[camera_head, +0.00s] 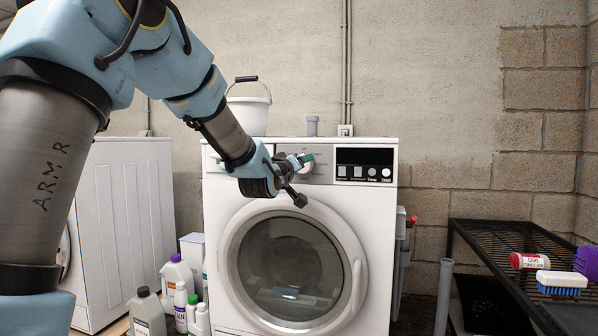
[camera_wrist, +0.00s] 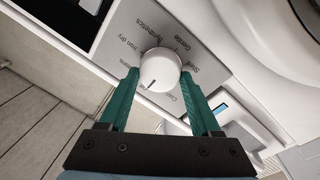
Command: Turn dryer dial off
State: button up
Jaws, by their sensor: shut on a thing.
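The white dryer (camera_head: 221,290) stands against the wall, its round door closed. Its dial (camera_wrist: 158,70) is a round white knob with a dark pointer line. In the wrist view the line points toward the lower left of the picture. Printed labels such as "Iron dry", "Synthetics" and "Gentle" surround the dial. My gripper (camera_wrist: 159,76) has its green fingers on either side of the dial and is shut on it. In the head view my gripper (camera_head: 305,161) is at the control panel and partly covers the dial.
A dark display panel (camera_head: 364,164) with buttons is right of the dial. A white bucket (camera_head: 249,113) stands on top of the dryer. Several bottles (camera_head: 178,277) stand on the floor at left. A black rack (camera_head: 505,240) with a brush (camera_head: 561,279) is at right.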

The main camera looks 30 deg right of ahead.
dwell(0.4)
jog(key=o, duration=1.4)
jog(key=shift+a, duration=0.1)
jog(key=b+v, duration=0.2)
jog(key=v, duration=0.8)
jog(key=shift+s+a+b, duration=0.25)
jog(key=shift+b, duration=0.1)
